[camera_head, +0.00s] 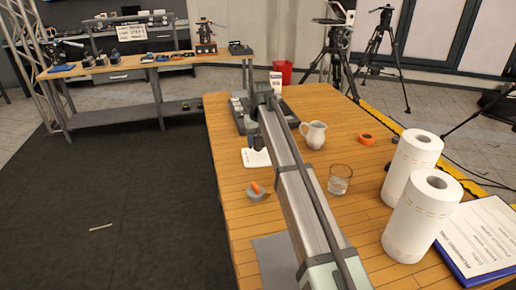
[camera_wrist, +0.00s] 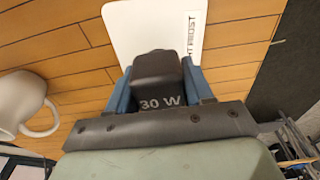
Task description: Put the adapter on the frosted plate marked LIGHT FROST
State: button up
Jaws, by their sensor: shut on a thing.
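The adapter (camera_wrist: 158,82) is a dark block marked "30 W". My gripper (camera_wrist: 160,92) is shut on it, with a blue finger on either side. The frosted plate (camera_wrist: 130,20) is white and lies on the wooden table; part of the lettering "LIGHT FROST" shows at its right edge in the wrist view. The adapter covers the plate's near part in that view. In the head view the plate (camera_head: 254,158) lies near the table's left edge, with my gripper (camera_head: 257,143) over its back part. I cannot tell whether the adapter touches the plate.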

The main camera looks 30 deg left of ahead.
aim_at(258, 148)
jog(key=shift+f, duration=1.45)
jog(key=shift+f, duration=0.1)
jog(key=o, duration=1.1)
jog(key=r, duration=0.8)
jog(key=s+d+r, duration=0.1)
jog(key=r, duration=0.3)
